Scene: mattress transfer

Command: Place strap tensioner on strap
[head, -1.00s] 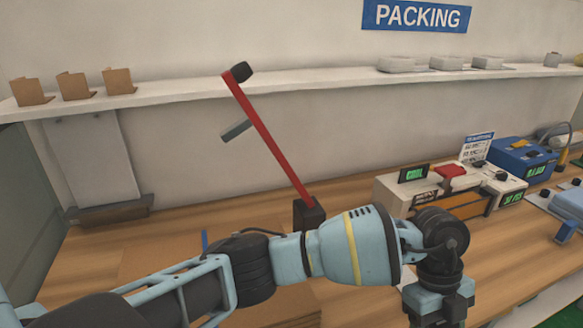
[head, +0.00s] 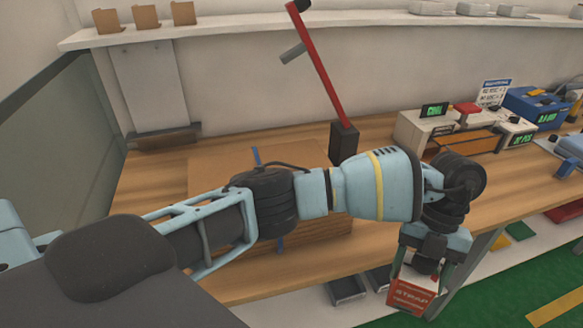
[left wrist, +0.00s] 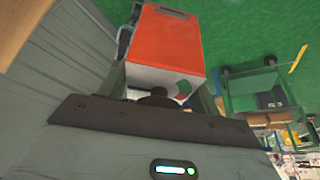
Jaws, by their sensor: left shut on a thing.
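My left gripper (head: 420,283) is shut on a red and white boxy tool (head: 411,292) with "STRAP" printed on it, the strap tensioner by its label; the smaller print is unreadable. It hangs in front of the table's front edge, apart from the strap. The left wrist view shows the tool (left wrist: 168,42) between the fingers. The blue strap (head: 256,157) runs over a brown cardboard box (head: 212,163) on the table. My left arm hides the middle of the strap and much of the box. My right gripper is not in view.
A red lever on a black block (head: 344,143) stands behind the arm. Devices with green displays (head: 437,124) stand at the right of the wooden table (head: 150,190). Grey trays (head: 346,290) lie below the front edge. Green floor (head: 500,300) is at lower right.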

